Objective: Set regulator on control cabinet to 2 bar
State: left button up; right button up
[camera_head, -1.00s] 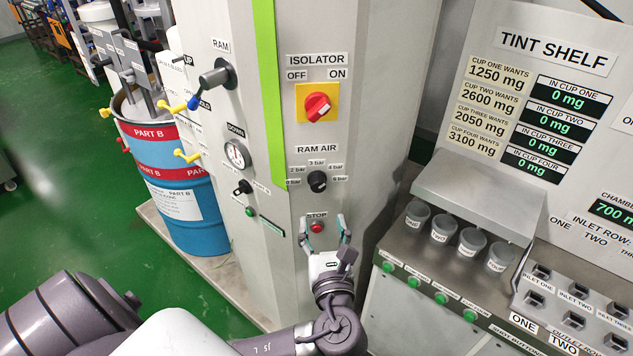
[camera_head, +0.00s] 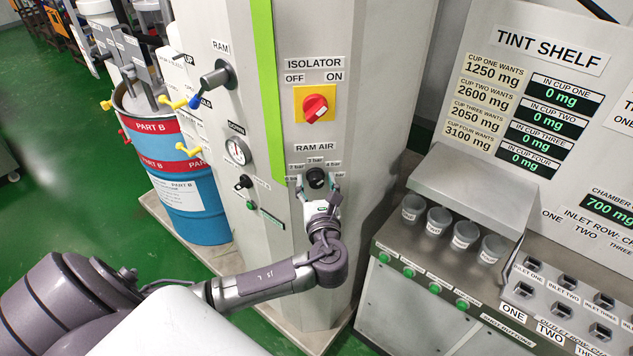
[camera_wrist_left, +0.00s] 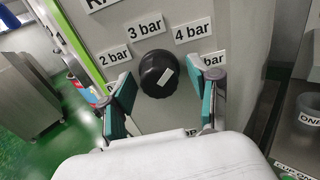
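The control cabinet (camera_head: 278,140) stands upright in the middle of the head view. Its regulator is a black round knob (camera_head: 316,178) below the RAM AIR label (camera_head: 315,147). My right gripper is not in view.
The red isolator switch (camera_head: 315,106) on its yellow plate sits above the regulator. A gauge (camera_head: 236,151) and levers are on the cabinet's left face. The tint shelf with several cups (camera_head: 439,220) stands to the right. A blue and red drum (camera_head: 180,180) is left.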

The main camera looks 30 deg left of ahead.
pick_arm(q)
jog(key=c, duration=0.9)
jog(key=shift+c, duration=0.2)
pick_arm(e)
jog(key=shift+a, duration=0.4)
